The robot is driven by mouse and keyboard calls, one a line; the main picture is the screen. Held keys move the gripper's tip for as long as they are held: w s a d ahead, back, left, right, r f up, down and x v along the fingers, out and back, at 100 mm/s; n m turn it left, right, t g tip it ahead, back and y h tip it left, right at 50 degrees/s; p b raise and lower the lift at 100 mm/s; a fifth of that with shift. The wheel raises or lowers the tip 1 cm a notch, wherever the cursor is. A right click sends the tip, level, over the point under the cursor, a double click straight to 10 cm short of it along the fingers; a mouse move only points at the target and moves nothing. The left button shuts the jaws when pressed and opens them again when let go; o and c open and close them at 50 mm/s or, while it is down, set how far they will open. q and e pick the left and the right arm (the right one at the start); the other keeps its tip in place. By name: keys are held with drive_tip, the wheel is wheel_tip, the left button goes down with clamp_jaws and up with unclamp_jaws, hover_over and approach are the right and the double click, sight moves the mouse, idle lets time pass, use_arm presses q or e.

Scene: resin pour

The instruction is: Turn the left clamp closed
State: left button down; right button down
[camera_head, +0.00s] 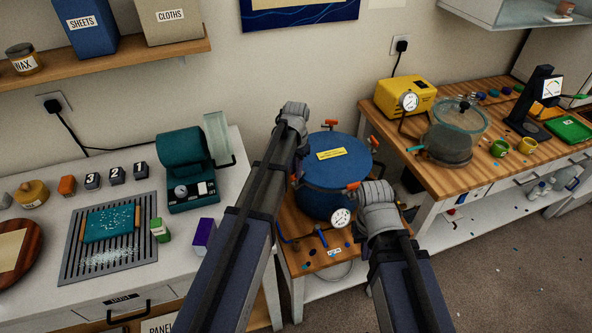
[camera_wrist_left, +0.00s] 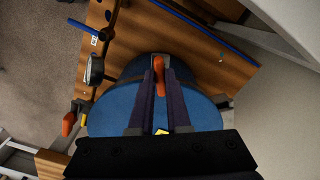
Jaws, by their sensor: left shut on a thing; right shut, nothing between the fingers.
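The blue pressure pot (camera_head: 336,175) has a round lid with a yellow label and orange-handled clamps around its rim. The left clamp (camera_head: 292,180) is partly hidden by my left arm in the head view. In the left wrist view, my left gripper (camera_wrist_left: 159,68) is shut on this clamp's orange handle (camera_wrist_left: 159,80), one finger on each side. The handle lies in line with the fingers, pointing outward from the lid. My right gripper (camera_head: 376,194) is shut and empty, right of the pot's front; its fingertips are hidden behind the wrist.
A pressure gauge (camera_head: 341,217) sticks out at the pot's front, near my right wrist, and the front clamp (camera_head: 353,186) is close by. A blue-handled valve (camera_head: 321,236) stands on the wooden stand. Benches flank the stand on both sides.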

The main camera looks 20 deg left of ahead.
use_arm(q)
drive_tip(key=shift+m, duration=0.8)
drive_tip(key=c, duration=0.9)
unclamp_jaws()
wheel_tip(320, 180, up, 8)
drive_tip(key=p, duration=0.8)
drive_tip(key=shift+f, duration=0.1)
